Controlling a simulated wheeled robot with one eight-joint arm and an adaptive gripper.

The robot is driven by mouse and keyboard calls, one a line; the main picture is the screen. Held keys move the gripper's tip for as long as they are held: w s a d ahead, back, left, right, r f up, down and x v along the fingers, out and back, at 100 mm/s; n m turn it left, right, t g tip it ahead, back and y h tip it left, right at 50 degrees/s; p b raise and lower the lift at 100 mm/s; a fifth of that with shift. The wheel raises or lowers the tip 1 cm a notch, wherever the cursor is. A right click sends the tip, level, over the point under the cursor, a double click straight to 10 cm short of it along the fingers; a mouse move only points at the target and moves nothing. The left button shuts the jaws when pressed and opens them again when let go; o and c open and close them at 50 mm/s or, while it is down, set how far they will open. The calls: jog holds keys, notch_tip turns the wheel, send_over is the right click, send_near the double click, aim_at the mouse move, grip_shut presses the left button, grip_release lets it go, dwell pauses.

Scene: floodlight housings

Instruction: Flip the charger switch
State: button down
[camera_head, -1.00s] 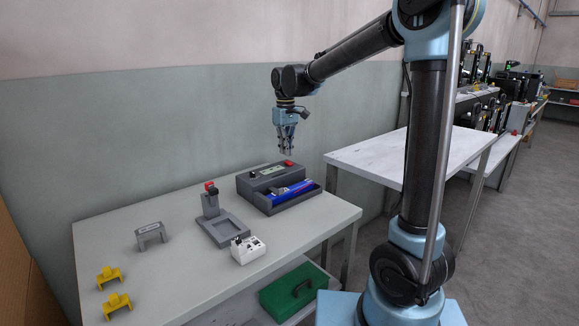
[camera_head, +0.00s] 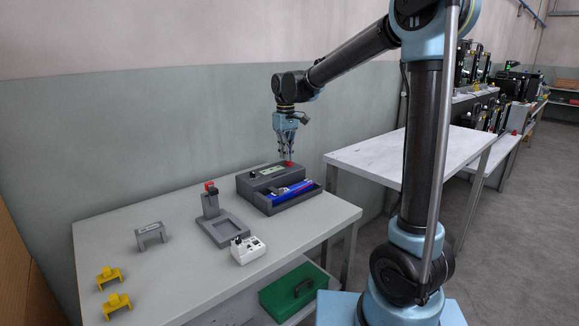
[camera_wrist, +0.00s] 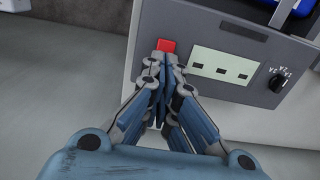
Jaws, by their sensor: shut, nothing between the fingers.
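The dark grey charger box (camera_head: 250,184) stands at the back right of the near table. The wrist view shows its top panel (camera_wrist: 196,26) with a pale green plate (camera_wrist: 222,64) with dark slots and a black knob (camera_wrist: 281,80). A red switch (camera_wrist: 166,45) sits at the panel's left end; it is partly hidden behind my fingertips. My gripper (camera_wrist: 164,62) points down over the red switch, its fingers shut and empty. The tips are at or just above the switch; I cannot tell if they touch. I cannot read the switch's position.
A tray with blue items (camera_head: 291,190) is at the charger's front. A grey stand with a red top (camera_head: 211,204), a white box (camera_head: 248,250), a grey bracket (camera_head: 150,235) and yellow parts (camera_head: 116,304) stand to the left. The wall is close behind.

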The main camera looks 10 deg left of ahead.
jog(key=shift+f, duration=0.4)
notch_tip(320, 180, up, 7)
dwell(0.9)
jog(key=s+d+f+m, duration=0.1)
jog(key=s+d, duration=0.3)
jog(key=d, duration=0.3)
jog(key=s+d+f+m+t, duration=0.15)
jog(key=s+d, duration=0.25)
jog(key=d, duration=0.4)
jog(key=s+d+f+m+g, duration=0.1)
jog(key=s+d+f+m, duration=0.15)
jog(key=d, duration=0.45)
jog(key=s+d+f+m+t, duration=0.1)
jog(key=s+d+f+m, duration=0.1)
jog(key=s+d+f, duration=0.4)
jog(key=s+d+f+m, duration=0.2)
jog(key=s+d+f, duration=0.4)
jog(key=s+f, duration=0.2)
jog(key=s, duration=0.2)
jog(key=shift+s+f+t, duration=0.15)
jog(key=shift+s+t, duration=0.2)
